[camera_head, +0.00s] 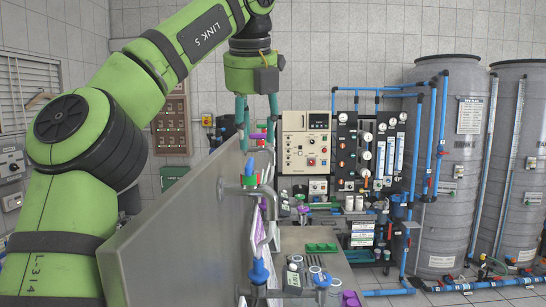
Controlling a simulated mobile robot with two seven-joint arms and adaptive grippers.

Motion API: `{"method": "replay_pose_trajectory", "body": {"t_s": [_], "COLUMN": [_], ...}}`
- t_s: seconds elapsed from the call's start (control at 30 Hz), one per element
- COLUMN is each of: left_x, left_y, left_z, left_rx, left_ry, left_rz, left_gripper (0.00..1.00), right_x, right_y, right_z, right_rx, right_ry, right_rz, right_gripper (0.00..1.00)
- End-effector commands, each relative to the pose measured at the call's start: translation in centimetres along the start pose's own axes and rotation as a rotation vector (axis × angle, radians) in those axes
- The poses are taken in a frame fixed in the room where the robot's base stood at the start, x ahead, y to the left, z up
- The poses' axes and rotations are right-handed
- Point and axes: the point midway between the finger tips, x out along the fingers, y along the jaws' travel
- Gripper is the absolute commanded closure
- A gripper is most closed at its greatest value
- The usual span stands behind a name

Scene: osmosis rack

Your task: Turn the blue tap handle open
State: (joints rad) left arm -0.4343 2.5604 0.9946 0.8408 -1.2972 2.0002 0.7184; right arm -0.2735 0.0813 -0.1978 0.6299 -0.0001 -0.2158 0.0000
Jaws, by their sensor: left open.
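My left gripper (257,138) hangs pointing down, with its two teal fingers apart and nothing seen held between them. A tap with a blue and green handle (250,172) stands on a metal pipe just below the fingertips, toward the camera. Another blue tap handle (259,272) is lower and nearer, on a pipe at the front. A purple handle (258,137) shows between the fingers; I cannot tell its depth from them. I cannot tell whether the fingers touch any handle. My right gripper is not in view.
A grey panel (178,232) stands along the left of the taps, below my arm. The bench (328,262) carries small items and a green tray (321,247). Behind are an instrument rack (306,140), blue pipes (436,130) and grey tanks (455,190).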

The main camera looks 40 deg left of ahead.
Motion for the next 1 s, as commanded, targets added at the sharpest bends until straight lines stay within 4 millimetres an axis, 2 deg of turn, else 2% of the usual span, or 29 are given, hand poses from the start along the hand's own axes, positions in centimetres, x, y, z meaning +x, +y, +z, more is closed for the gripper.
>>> {"method": "replay_pose_trajectory", "body": {"t_s": [0.27, 0.37, 0.4, 0.53, 0.77, 0.87, 1.0], "left_x": [1.4, 2.4, 3.4, 5.3, 6.8, 6.9, 6.9], "left_y": [0.1, 0.2, 0.1, 0.1, 0.1, 0.1, 0.1], "left_z": [0.1, 0.0, -0.1, 0.0, 0.1, 0.0, 0.0], "left_rx": [0.0, -0.004, -0.002, -0.001, -0.003, -0.003, -0.003], "left_ry": [-0.005, 0.001, 0.001, 0.004, -0.001, -0.002, -0.002], "left_rz": [0.004, 0.003, 0.003, 0.0, -0.001, -0.001, 0.0], "left_gripper": [0.55, 0.55, 0.55, 0.55, 0.55, 0.55, 0.55], "right_x": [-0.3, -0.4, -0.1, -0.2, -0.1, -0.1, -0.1], "right_y": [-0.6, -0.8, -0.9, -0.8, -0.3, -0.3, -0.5], "right_z": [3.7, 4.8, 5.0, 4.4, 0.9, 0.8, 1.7], "right_rx": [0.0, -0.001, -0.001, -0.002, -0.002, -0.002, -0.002], "right_ry": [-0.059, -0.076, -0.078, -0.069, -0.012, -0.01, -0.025], "right_rz": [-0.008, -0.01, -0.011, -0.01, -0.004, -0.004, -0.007], "right_gripper": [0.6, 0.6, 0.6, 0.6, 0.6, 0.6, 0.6]}}
